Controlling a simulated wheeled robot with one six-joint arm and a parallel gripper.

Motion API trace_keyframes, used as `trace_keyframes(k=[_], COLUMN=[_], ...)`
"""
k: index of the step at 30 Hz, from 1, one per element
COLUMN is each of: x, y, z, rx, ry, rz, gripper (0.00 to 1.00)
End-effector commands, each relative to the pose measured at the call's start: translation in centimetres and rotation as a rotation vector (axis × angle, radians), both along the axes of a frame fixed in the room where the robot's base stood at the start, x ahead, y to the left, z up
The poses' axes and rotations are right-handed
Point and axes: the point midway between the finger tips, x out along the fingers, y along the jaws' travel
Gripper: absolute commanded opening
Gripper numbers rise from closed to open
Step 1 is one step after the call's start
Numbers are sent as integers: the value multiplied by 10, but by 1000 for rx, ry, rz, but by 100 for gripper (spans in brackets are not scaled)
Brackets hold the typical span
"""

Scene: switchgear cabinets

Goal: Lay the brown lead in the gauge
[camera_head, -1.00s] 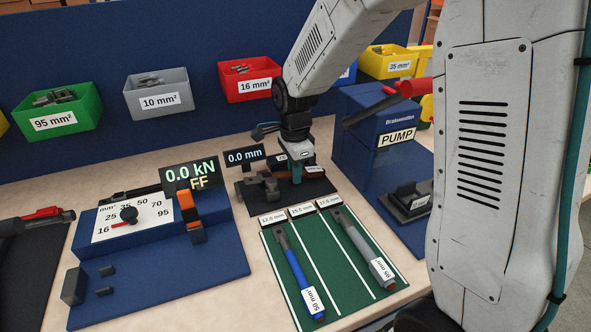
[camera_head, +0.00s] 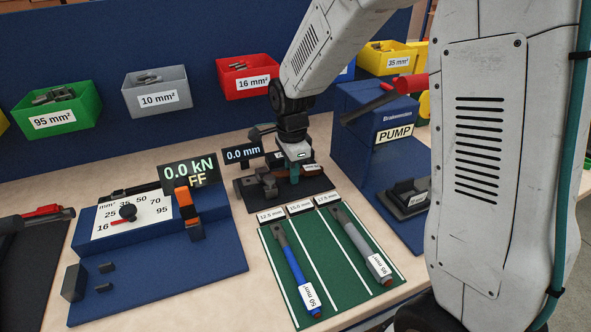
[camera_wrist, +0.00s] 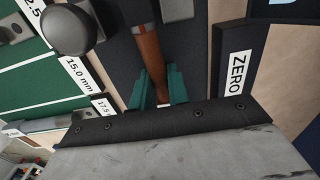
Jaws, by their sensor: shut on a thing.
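The brown lead (camera_wrist: 148,50) is between the teal fingers of my gripper (camera_wrist: 157,88) in the wrist view. My gripper is shut on it. The lead runs up the picture from the fingers, over a dark surface; its far end is cut off at the top edge. In the head view my gripper (camera_head: 293,174) is low over the gauge's dark base (camera_head: 250,194), right of its grey jaw parts (camera_head: 268,184). The gauge display (camera_head: 242,154) reads 0.0 mm. The lead is mostly hidden in the head view, so whether it rests in the gauge I cannot tell.
In front lies a green mat (camera_head: 318,262) with a blue lead (camera_head: 295,268) and a grey lead (camera_head: 362,247). A blue press (camera_head: 160,255) stands left and a blue pump (camera_head: 375,130) right. A ZERO label (camera_wrist: 237,75) is beside the fingers. Bins line the back.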

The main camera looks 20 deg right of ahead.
Motion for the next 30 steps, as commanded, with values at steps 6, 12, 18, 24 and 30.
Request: trace_keyframes(k=[6, 12, 18, 24, 30], x=[-7, -8, -7, -5, -4], y=[6, 7, 6, -6, -16], z=[-12, -12, -4, 29, 62], rx=[4, 3, 3, 5, 4], ry=[22, 26, 24, 7, -7], rz=[-2, -2, -2, -11, -21], gripper=[42, 42, 42, 42, 42])
